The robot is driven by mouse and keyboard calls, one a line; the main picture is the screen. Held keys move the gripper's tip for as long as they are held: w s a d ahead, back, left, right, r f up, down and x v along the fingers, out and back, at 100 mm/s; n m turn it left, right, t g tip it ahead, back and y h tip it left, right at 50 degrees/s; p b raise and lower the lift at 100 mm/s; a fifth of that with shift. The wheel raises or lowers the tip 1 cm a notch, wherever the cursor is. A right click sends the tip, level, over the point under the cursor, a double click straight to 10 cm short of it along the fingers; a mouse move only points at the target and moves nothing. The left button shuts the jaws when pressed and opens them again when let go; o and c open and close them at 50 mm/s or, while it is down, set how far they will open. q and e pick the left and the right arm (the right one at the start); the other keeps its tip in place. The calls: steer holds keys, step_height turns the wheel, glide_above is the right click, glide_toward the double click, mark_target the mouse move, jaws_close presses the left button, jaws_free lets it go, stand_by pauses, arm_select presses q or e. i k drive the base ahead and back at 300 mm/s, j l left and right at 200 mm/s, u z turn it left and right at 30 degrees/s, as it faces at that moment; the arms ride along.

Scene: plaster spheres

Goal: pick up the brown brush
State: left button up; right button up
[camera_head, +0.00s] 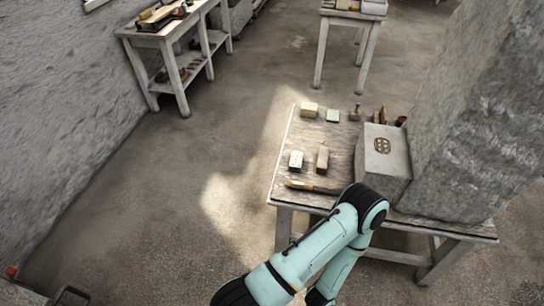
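A small brown block-shaped object (322,158), which looks like the brown brush, lies on the wooden worktable (342,141) near its left side. It is too small to make out bristles. A teal and black arm of mine reaches up from the bottom, its bent joint over the table's front edge, right of and nearer than the brown object. Neither gripper shows in the head view, so I cannot see their fingers or anything in them.
Small blocks (309,109) line the far edge. A grey box (383,160) and large stone block (470,110) fill the right. Floor left of the table is clear.

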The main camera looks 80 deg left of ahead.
mark_target(321, 168)
steer(key=u, duration=1.8)
steer(key=i+j+u, duration=0.15)
steer(key=k+l, duration=0.05)
